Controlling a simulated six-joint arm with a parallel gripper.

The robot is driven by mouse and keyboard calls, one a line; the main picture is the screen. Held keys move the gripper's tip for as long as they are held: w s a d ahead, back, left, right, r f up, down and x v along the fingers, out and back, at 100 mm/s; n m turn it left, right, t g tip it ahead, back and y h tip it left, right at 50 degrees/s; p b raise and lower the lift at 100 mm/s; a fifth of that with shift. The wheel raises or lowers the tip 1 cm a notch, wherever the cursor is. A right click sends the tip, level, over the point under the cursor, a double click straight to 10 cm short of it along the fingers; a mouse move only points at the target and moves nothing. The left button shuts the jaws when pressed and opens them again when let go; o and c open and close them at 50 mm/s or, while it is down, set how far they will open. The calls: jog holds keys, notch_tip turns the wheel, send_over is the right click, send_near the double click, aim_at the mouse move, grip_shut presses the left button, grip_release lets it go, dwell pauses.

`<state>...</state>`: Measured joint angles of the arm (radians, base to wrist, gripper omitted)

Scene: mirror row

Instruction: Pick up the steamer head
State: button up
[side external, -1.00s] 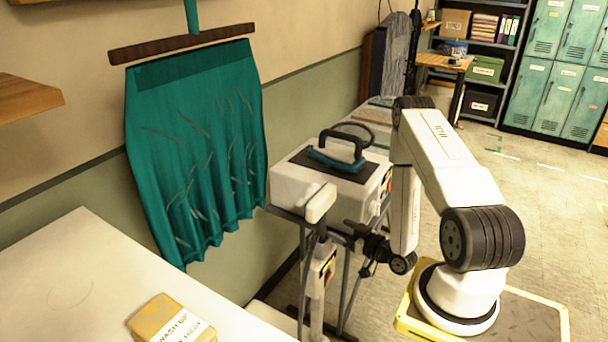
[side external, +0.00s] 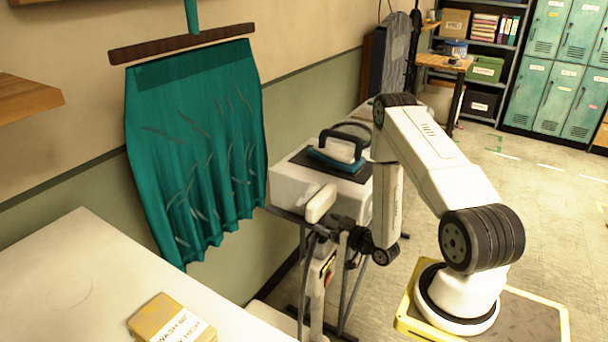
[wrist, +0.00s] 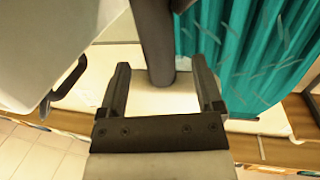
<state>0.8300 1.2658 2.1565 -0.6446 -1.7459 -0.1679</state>
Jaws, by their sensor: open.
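The steamer head is a white rounded block (side external: 320,203) at the top of a stand, left of my gripper (side external: 348,234) in the side view. In the wrist view a dark round bar, which looks like its handle (wrist: 155,40), runs down from the top edge between my two open fingers (wrist: 161,70). There is a gap on both sides of the bar, and the fingers are not closed on it. The white piece at the top left of the wrist view may be part of the head. In the side view my fingertips are hard to make out.
A teal cloth (side external: 195,150) hangs on the wall just beyond the stand and shows close by in the wrist view (wrist: 245,50). A teal and white iron (side external: 338,152) rests on a white box (side external: 300,185) behind the stand. A white table (side external: 90,270) fills the front left.

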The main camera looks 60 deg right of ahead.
aim_at(325, 221)
jog(key=shift+x, duration=1.55)
grip_shut()
